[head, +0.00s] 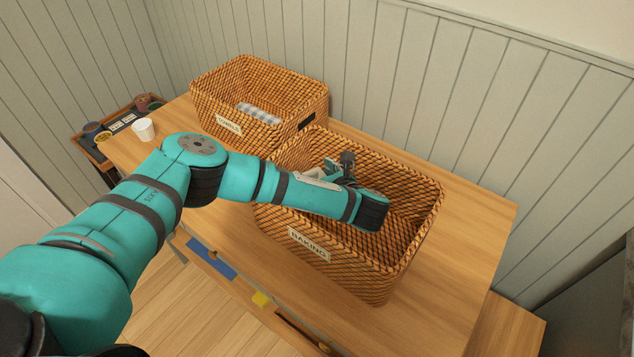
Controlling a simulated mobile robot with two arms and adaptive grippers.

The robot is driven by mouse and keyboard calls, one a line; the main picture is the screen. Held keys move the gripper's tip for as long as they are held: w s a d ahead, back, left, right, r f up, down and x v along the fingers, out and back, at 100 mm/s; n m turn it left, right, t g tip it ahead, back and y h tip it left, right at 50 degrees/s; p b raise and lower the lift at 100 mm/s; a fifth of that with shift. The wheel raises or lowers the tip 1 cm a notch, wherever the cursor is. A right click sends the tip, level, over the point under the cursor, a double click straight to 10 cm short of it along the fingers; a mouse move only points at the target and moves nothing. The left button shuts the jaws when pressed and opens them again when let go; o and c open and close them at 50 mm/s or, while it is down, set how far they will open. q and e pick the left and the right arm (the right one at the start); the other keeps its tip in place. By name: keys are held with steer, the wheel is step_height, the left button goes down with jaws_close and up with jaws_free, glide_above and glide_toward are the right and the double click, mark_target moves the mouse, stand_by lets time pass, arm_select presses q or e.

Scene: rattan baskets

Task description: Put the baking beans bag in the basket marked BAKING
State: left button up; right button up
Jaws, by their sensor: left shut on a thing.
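The basket marked BAKING (384,274) is a woven rattan basket on the wooden table, with its label (309,244) on the near side. My left arm reaches across its near rim, and my left gripper (339,170) is over the basket's opening. The gripper is shut on a pale thing (320,173), taken to be the baking beans bag, mostly hidden by the gripper and wrist. Whether it touches the basket's inside cannot be told. My right gripper is not in view.
A second rattan basket marked TOWELS (205,108) stands behind to the left, holding a checked cloth (259,113). A white cup (143,130) stands at the table's left end. A tray of small pots (118,126) lies beyond. The table's right end (470,225) is clear.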

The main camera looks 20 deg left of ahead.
arm_select(q)
step_height(320, 180, down, 2)
steer(key=shift+s+d+f, duration=0.1)
steer(key=shift+f, duration=0.45)
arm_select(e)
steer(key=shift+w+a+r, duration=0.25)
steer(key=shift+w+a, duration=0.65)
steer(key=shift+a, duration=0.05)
arm_select(q)
steer(key=shift+f, duration=0.1)
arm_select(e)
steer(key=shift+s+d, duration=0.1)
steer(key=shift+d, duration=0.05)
arm_select(q)
steer(key=shift+f, duration=0.5)
steer(key=o, duration=1.7)
steer(key=shift+c, duration=0.2)
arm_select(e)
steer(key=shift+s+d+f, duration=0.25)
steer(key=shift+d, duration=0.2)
